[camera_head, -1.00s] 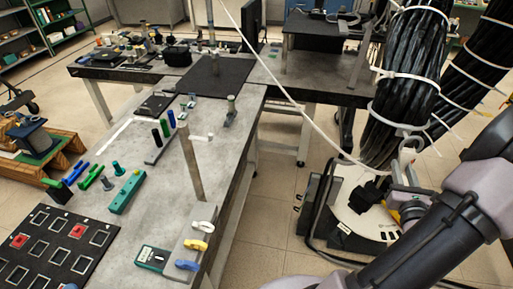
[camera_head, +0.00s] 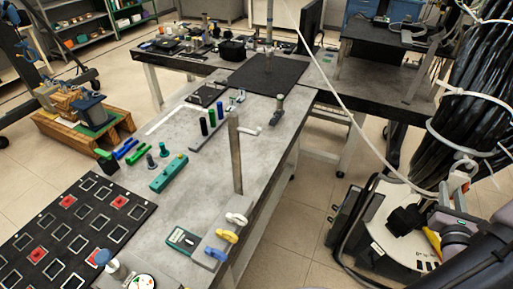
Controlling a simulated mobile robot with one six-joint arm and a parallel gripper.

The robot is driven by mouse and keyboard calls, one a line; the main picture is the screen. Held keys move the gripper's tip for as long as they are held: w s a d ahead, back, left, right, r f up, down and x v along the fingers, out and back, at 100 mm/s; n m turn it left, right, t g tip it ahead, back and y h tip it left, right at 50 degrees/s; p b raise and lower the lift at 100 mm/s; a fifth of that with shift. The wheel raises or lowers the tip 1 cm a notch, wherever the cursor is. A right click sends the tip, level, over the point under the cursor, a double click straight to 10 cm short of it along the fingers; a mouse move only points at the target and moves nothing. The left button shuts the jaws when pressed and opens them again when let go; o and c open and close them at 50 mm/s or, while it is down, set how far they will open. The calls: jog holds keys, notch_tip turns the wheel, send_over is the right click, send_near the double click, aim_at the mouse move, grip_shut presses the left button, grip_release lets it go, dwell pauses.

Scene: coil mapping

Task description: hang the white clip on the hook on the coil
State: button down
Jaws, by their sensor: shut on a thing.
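The coil (camera_head: 470,118) is a thick bundle of black cables bound with white ties, hanging at the right edge and partly cut off. My gripper (camera_head: 458,184) is below the coil's lower end, at the right. It is shut on a pale looped piece (camera_head: 466,164) that looks like a white clip. The piece is near the coil's lower end; I cannot tell whether it touches the coil or a hook there. The hook cannot be made out clearly. Another white clip (camera_head: 237,218) sits on a small stand on the bench, with a yellow clip (camera_head: 228,236) and a blue clip (camera_head: 215,253).
A long grey bench (camera_head: 250,170) runs away at centre, with a metal post (camera_head: 236,150), a green block (camera_head: 169,172) and a black mat (camera_head: 60,235). A white cable (camera_head: 345,115) crosses the view.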

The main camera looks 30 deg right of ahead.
jog(key=c, duration=1.1)
grip_release()
jog(key=shift+c, duration=0.2)
